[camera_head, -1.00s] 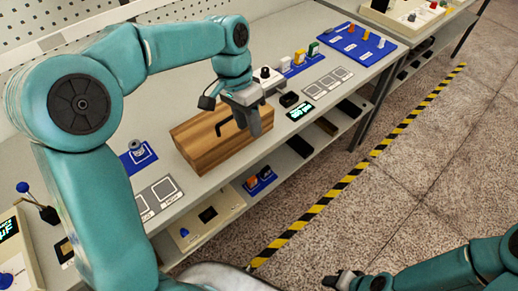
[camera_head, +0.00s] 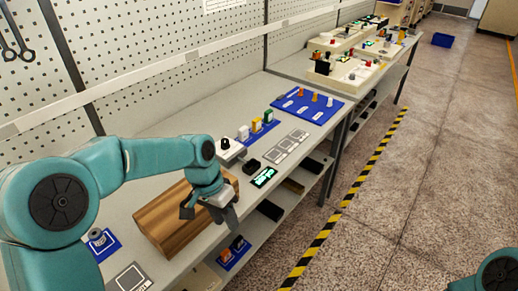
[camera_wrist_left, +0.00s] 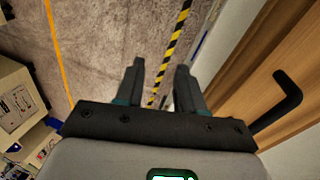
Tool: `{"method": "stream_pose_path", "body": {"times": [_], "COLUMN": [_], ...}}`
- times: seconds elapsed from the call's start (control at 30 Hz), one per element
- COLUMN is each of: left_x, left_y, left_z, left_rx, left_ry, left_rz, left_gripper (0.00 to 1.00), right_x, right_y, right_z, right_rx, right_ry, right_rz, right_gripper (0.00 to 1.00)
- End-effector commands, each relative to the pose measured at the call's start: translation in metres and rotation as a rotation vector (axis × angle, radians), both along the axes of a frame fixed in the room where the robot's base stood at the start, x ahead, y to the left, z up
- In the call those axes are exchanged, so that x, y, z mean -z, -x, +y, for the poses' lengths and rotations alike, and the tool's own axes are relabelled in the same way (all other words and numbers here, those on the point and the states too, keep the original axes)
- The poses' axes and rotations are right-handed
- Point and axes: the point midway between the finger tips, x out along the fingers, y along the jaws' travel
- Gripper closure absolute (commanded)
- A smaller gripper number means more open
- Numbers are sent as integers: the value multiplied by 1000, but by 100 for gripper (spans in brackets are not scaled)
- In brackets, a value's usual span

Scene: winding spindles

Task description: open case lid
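The wooden case (camera_head: 160,225) sits shut on the grey bench in the head view, partly covered by my left arm. In the left wrist view, the case's wood face (camera_wrist_left: 255,65) is at the right with its black bent handle (camera_wrist_left: 278,103). The handle is hard to make out in the head view. My left gripper (camera_head: 230,216) is by the right end of the case at the bench's front edge. In the left wrist view its fingers (camera_wrist_left: 158,85) are apart and empty, with the handle to their right, outside the gap. My right gripper is out of view.
A blue mat with a tool outline (camera_head: 103,245) lies left of the case. A dark display (camera_head: 264,177), a white unit with a black knob (camera_head: 228,150) and a blue tray (camera_head: 308,104) stand to the right. A shelf runs below the bench; the floor in front is clear.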

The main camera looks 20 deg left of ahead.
Motion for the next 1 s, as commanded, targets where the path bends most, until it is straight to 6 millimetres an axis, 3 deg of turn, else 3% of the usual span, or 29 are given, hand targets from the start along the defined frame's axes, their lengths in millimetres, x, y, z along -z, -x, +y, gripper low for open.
{"method": "stream_pose_path", "body": {"times": [0.07,0.17,0.27,0.33,0.4,0.53,0.7,0.73,0.83,1.0], "left_x": [1,20,72,121,166,223,251,253,256,256], "left_y": [1,3,13,31,57,111,163,167,175,175], "left_z": [-1,-7,-23,-39,-54,-75,-86,-87,-88,-88], "left_rx": [0,-13,-58,-113,-181,-305,-418,-429,-450,-453], "left_ry": [0,9,29,50,70,88,92,90,90,90], "left_rz": [0,8,21,34,44,59,63,62,57,54], "left_gripper": [62,62,62,62,62,62,62,65,98,100], "right_x": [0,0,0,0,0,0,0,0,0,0], "right_y": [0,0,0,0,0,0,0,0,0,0], "right_z": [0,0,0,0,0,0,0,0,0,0], "right_rx": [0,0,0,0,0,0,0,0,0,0], "right_ry": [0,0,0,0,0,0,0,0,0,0], "right_rz": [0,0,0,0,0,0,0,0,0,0], "right_gripper": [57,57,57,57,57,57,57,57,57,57]}}
